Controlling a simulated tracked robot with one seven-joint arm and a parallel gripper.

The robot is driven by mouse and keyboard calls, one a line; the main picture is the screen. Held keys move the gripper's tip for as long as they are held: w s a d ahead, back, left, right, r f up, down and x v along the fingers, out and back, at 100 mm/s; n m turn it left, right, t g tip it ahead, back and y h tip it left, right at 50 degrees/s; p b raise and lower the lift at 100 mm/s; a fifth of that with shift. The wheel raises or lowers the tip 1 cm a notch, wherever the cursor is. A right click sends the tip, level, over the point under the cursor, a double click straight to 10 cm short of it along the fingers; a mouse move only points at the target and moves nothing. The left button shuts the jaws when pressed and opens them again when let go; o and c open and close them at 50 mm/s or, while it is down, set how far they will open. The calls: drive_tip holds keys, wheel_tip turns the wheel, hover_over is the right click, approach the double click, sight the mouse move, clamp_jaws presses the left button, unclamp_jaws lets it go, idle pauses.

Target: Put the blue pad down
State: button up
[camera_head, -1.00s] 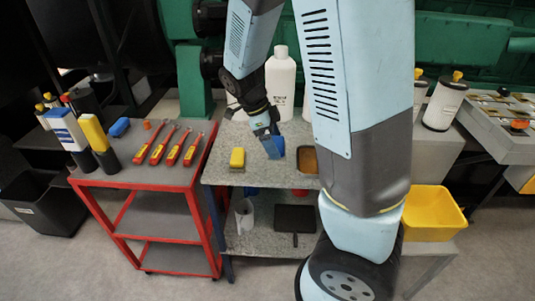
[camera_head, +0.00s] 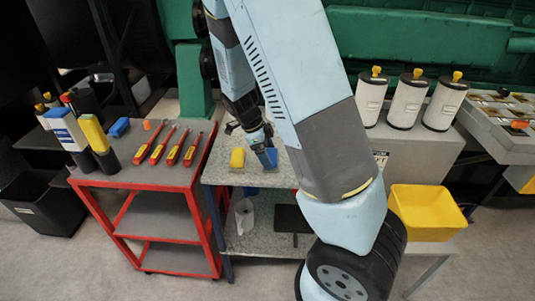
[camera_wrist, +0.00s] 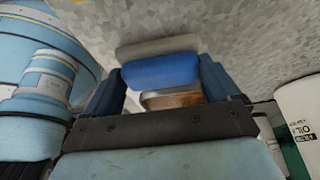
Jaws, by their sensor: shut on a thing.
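The blue pad (camera_wrist: 160,70) is between the two dark blue fingers of my gripper (camera_wrist: 160,82) in the wrist view, with a grey strip along its far edge. In the head view the blue pad (camera_head: 271,158) shows at the tip of my gripper (camera_head: 266,152), over the grey speckled bench top (camera_head: 222,174). It is just right of a yellow pad (camera_head: 237,158). I cannot tell whether the blue pad touches the bench. My gripper is shut on it.
A red cart (camera_head: 180,177) with several red-handled tools and another blue block (camera_head: 119,127) stands at the left. A white bottle (camera_wrist: 300,105) is at the wrist view's right edge. A brown item (camera_wrist: 175,99) shows below the pad. A yellow bin (camera_head: 428,208) stands right.

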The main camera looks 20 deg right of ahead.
drive_tip(key=shift+f, duration=0.25)
drive_tip(key=o, duration=0.9)
drive_tip(key=v, duration=1.1)
drive_tip(key=s+d+r+n+t+y, duration=0.1)
drive_tip(key=s+r+n+t, duration=0.1)
drive_tip(key=s+r+n, duration=0.4)
drive_tip(key=s+d+r+n+t+y, duration=0.1)
drive_tip(key=s+d+r+n+t, duration=0.1)
drive_tip(key=s+r+n, duration=0.5)
drive_tip(key=s+d+r+n+t+y, duration=0.1)
drive_tip(key=s+r+n+t+y, duration=0.1)
drive_tip(key=s+r+n, duration=0.5)
drive_tip(key=shift+s+d+r+n+t, duration=0.15)
drive_tip(key=shift+s+n+t, duration=0.2)
drive_tip(key=shift+s+n, duration=0.25)
drive_tip(key=shift+s+d+r+n+t, duration=0.15)
drive_tip(key=shift+s+n+t, duration=0.25)
drive_tip(key=shift+n, duration=0.3)
